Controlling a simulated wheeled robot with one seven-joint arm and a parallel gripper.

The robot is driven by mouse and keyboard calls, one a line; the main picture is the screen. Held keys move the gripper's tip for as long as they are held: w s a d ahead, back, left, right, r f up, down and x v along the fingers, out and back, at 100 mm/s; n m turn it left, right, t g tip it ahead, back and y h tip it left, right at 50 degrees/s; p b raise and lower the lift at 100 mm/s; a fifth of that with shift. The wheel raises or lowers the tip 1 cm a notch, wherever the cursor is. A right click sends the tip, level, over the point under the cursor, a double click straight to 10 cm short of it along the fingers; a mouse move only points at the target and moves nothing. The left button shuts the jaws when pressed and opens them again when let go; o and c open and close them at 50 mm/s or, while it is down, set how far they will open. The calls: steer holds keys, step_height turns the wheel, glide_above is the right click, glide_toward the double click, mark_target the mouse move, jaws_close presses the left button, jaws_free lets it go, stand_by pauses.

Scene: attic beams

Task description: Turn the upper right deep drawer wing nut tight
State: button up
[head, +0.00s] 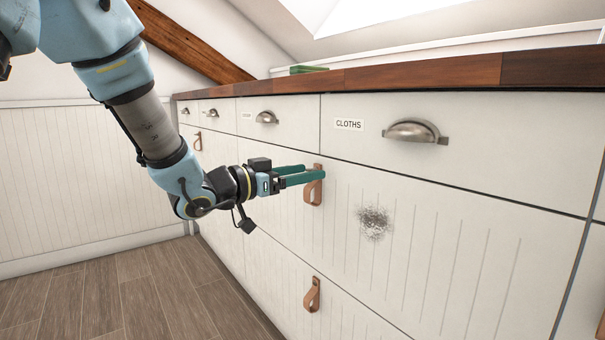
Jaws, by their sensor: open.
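The upper deep drawer (440,240) with a white grooved front fills the right middle of the head view and is closed. A brown leather loop pull (313,192) hangs near its upper left part. My gripper (315,172) has teal fingers, which are apart and lie in front of the top of this pull. I cannot tell whether they touch it. I cannot make out a wing nut; the fingers cover the top of the pull, where a fastener could be hidden.
A dark grey scuffed patch (374,222) marks the drawer front. Above is a shallow drawer labelled CLOTHS with a metal cup handle (415,131). Another leather pull (312,294) hangs on the drawer below. The wooden countertop (430,73) overhangs the fronts. The floor (130,300) at left is clear.

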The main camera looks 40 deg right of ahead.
steer(key=a+p, duration=0.2)
steer(key=a, duration=0.8)
steer(key=shift+w+a+p, duration=0.3)
steer(key=shift+a, duration=0.1)
steer(key=shift+w, duration=0.1)
steer(key=w+a+f+n+t+y, duration=0.5)
steer(key=w+a+y, duration=0.1)
steer(key=w+a, duration=0.25)
steer(key=w+a+f+n+t+y, duration=0.45)
steer(key=w+a, duration=0.35)
steer(key=a, duration=0.2)
steer(key=s+a+f+n+g+y+p, duration=0.1)
steer(key=a+f+n+y, duration=0.15)
steer(key=a, duration=0.25)
steer(key=s+a+f+n+y, duration=0.1)
steer(key=a+y, duration=0.2)
steer(key=a, duration=0.2)
steer(key=s+a+f+n+g+y+p, duration=0.1)
steer(key=s+a+n+g+y, duration=0.1)
steer(key=s+a+n+g, duration=0.6)
steer(key=s+r+m+t+p, duration=0.1)
steer(key=r+p, duration=1.7)
steer(key=s+r+m+t+p, duration=0.1)
steer(key=s+r+m+p, duration=0.1)
steer(key=r+p, duration=1.7)
steer(key=shift+s+a+m+p, duration=0.2)
steer(key=shift+a+m+p, duration=0.1)
steer(key=shift+a, duration=0.1)
